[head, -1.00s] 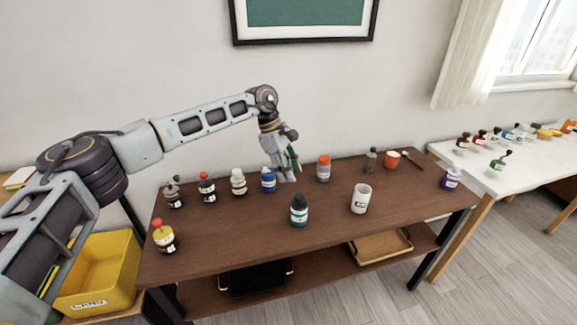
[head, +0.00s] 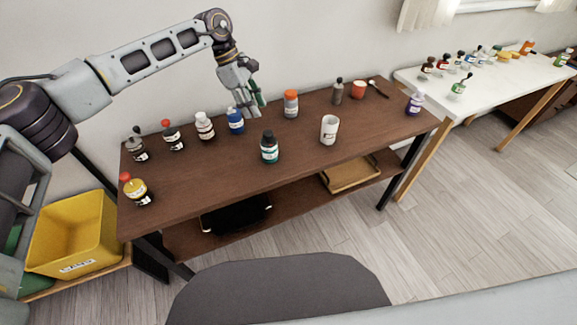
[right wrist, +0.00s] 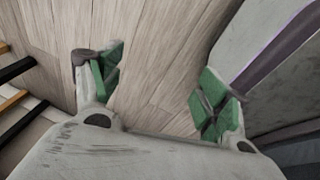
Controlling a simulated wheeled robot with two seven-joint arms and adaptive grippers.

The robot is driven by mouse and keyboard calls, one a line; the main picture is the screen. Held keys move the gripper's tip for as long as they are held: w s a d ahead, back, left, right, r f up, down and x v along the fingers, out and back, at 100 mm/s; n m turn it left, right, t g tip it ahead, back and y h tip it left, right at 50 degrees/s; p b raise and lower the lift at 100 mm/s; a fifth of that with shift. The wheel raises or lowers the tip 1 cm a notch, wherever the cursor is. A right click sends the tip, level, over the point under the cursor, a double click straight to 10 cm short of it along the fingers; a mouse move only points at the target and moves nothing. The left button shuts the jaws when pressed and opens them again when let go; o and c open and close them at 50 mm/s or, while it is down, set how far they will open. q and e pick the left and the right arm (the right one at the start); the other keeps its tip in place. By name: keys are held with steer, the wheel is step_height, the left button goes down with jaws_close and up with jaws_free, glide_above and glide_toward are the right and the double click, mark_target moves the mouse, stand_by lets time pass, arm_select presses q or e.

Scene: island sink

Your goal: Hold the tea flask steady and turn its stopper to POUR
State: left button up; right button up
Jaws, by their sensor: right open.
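Several small labelled bottles stand upright on the brown table, and I cannot tell which is the tea flask; no stopper marking is readable. A grey bottle with an orange cap (head: 291,105), a blue bottle (head: 236,122) and a teal bottle with a dark cap (head: 269,149) stand near the middle. My left gripper (head: 250,103) points down at the table's back edge, between the blue and orange-capped bottles. Its jaw opening is too small to judge. My right gripper (right wrist: 158,88) is open and empty, with wood floor behind its green-padded fingers.
A white cup (head: 329,130) stands right of the teal bottle, and a red cup (head: 358,90) farther back. More bottles stand at the left end. A yellow bin (head: 75,235) is at lower left. A white table (head: 480,82) with several bottles stands right. The brown table's front middle is bare.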

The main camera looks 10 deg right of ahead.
steer(key=w+a+r+n+t+y, duration=0.1)
steer(key=w+a+r+n+t, duration=0.3)
steer(key=w+r+n, duration=0.65)
steer(key=w+a+r+n+t+y, duration=0.1)
steer(key=w+a+r+n+t, duration=0.4)
steer(key=w+r, duration=1.1)
steer(key=n+t+y, duration=0.5)
steer(key=n+y, duration=0.2)
steer(key=n, duration=1.3)
glide_toward(273, 150)
steer(key=shift+s+d+r, duration=0.2)
steer(key=shift+s+d, duration=0.05)
steer(key=shift+s, duration=0.25)
steer(key=shift+w, duration=0.2)
steer(key=shift+f+x, duration=0.15)
steer(key=shift+x, duration=3.2)
steer(key=shift+f+x, duration=0.15)
steer(key=shift+x, duration=3.25)
